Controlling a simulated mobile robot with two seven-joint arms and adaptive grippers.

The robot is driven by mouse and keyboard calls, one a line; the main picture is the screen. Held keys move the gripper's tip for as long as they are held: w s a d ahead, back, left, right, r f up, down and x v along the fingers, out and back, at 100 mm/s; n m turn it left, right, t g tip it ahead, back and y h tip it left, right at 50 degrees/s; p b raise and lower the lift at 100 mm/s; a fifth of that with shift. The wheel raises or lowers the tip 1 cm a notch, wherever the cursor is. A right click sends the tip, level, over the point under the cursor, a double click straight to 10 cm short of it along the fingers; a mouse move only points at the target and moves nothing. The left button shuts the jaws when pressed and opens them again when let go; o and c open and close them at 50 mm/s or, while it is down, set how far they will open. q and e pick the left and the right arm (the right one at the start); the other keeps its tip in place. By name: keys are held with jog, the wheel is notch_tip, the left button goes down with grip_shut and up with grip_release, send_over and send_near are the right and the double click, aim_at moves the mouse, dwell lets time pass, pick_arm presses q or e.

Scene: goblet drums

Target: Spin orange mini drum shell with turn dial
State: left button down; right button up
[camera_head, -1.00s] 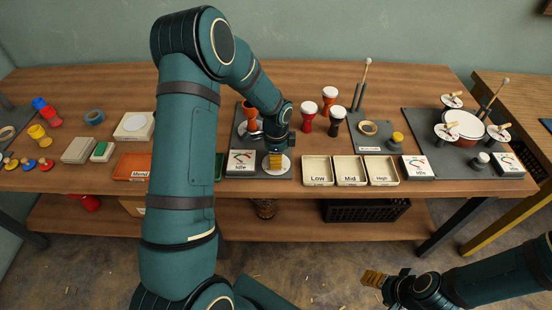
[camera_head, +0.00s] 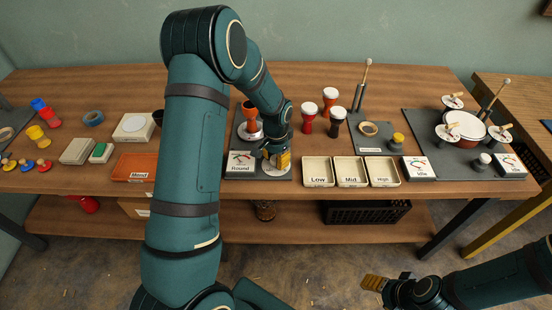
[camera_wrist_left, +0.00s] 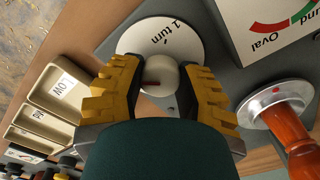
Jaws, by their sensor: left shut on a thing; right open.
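The orange mini drum shell (camera_head: 249,110) stands on a round metal disc on the dark mat, at the left of the free drums. It also shows large in the left wrist view (camera_wrist_left: 289,130). The turn dial is a white disc marked "1 turn" (camera_wrist_left: 180,38) with a pale knob (camera_wrist_left: 162,72). My left gripper (camera_head: 277,160) is shut on this knob, a finger on each side; the fingers hide part of the dial in the head view. My right gripper (camera_head: 373,284) is open and empty, low in front of the bench.
A gauge sign (camera_head: 241,160) beside the dial reads "Round". Cream trays Low (camera_head: 318,184), Mid and High sit to its right. Finished red and black drums (camera_head: 330,97) stand behind them. An orange tray (camera_head: 133,167) lies left of my left arm.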

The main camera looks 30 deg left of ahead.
aim_at(276, 159)
pick_arm(q)
jog(key=shift+f+n, duration=0.1)
jog(key=shift+n, duration=0.2)
jog(key=c, duration=0.5)
grip_release()
notch_tip(276, 159, up, 12)
jog(key=shift+r, duration=0.1)
dwell(0.7)
